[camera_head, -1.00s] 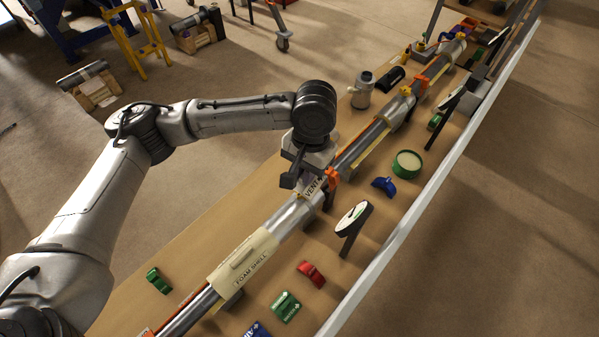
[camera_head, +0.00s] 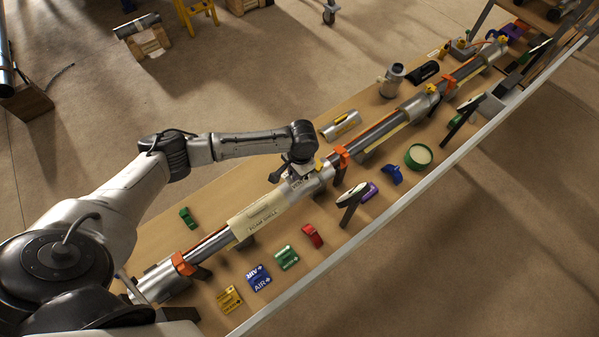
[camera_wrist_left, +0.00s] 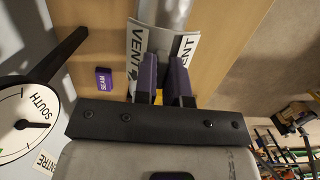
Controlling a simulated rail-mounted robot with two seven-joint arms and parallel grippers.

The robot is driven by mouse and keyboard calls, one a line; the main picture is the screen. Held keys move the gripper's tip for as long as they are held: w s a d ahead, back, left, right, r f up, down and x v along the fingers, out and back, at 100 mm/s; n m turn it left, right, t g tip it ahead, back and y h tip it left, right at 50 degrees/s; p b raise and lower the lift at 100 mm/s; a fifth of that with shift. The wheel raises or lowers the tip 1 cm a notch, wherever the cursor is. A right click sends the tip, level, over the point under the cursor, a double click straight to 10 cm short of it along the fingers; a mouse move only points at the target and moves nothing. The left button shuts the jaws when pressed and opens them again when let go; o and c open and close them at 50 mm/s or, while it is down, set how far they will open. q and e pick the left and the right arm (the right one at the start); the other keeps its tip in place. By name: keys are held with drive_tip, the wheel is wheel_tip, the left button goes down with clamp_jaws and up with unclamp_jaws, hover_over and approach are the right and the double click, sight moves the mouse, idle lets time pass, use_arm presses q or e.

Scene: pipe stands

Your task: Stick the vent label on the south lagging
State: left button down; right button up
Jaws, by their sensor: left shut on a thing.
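My left gripper (camera_head: 298,180) is over the long pipe, just right of the cream foam shell (camera_head: 258,215). In the left wrist view its purple fingers (camera_wrist_left: 163,85) are shut on the vent label (camera_wrist_left: 136,45), a pale curved piece reading VENT on both sides. The label also shows under the gripper in the head view (camera_head: 296,186). It straddles the silver lagging (camera_head: 322,176); I cannot tell whether it touches. A dial marked SOUTH (camera_wrist_left: 25,115) stands beside the pipe in the wrist view. My right gripper is not in view.
An orange clamp (camera_head: 341,157) holds the pipe right of the gripper. A purple SEAM piece (camera_wrist_left: 104,78), a red piece (camera_head: 312,235), a green tag (camera_head: 286,257) and a green tub (camera_head: 418,156) lie in front. A silver half shell (camera_head: 341,125) lies behind the pipe.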

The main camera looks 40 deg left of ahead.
use_arm(q)
drive_tip(key=shift+w, duration=0.15)
idle(0.3)
drive_tip(key=shift+r+p, duration=0.1)
drive_tip(key=shift+p, duration=0.6)
drive_tip(key=shift+f+b, duration=1.1)
drive_tip(key=shift+f, duration=1.65)
drive_tip(key=shift+f, duration=0.45)
drive_tip(key=shift+a, duration=0.1)
